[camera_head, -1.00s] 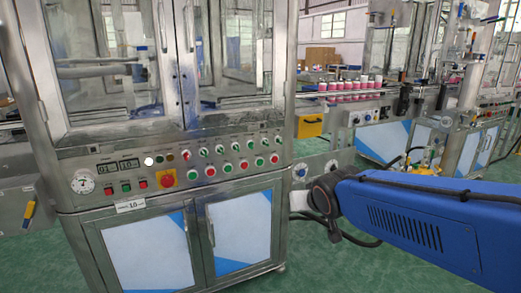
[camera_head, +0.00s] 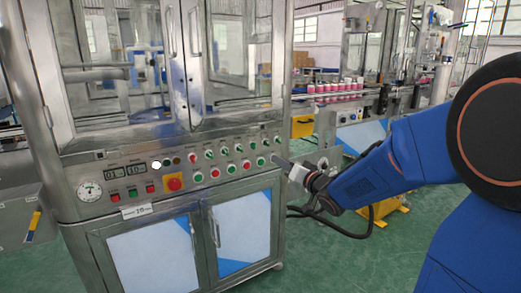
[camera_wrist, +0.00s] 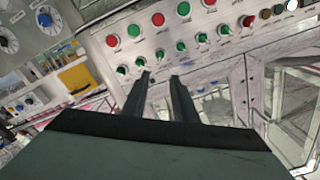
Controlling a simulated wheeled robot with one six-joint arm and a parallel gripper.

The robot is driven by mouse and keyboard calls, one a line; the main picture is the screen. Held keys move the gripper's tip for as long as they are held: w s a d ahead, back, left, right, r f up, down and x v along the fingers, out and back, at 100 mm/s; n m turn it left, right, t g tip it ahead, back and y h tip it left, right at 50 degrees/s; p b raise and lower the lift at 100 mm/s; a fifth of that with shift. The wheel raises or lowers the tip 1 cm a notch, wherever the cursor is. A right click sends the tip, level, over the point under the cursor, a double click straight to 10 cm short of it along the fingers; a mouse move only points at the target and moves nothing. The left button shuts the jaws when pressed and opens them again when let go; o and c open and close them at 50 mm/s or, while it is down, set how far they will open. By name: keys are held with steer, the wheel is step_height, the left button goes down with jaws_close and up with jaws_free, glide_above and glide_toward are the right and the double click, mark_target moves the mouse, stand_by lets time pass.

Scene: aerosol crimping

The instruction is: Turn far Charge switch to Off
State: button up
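The steel control panel (camera_head: 150,180) has an upper row of small selector switches and a lower row of red and green buttons. The green switch at the row's right end (camera_head: 264,140) also shows in the wrist view, at the left end (camera_wrist: 122,70). The labels are too small to read, so I cannot tell which switches are Charge. My gripper (camera_head: 278,159) is at the panel's right end. In the wrist view my gripper (camera_wrist: 161,75) has its two dark fingers apart with nothing between them. The tips appear just beside the green switches (camera_wrist: 140,62) and (camera_wrist: 160,55).
Glass doors (camera_head: 120,75) are above the panel. A conveyor with pink-and-white cans (camera_head: 335,90) runs behind to the right. Green floor lies in front.

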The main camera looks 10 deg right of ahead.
mark_target(254, 146)
steer(key=x, duration=1.7)
steer(key=shift+c, duration=0.4)
jaws_close()
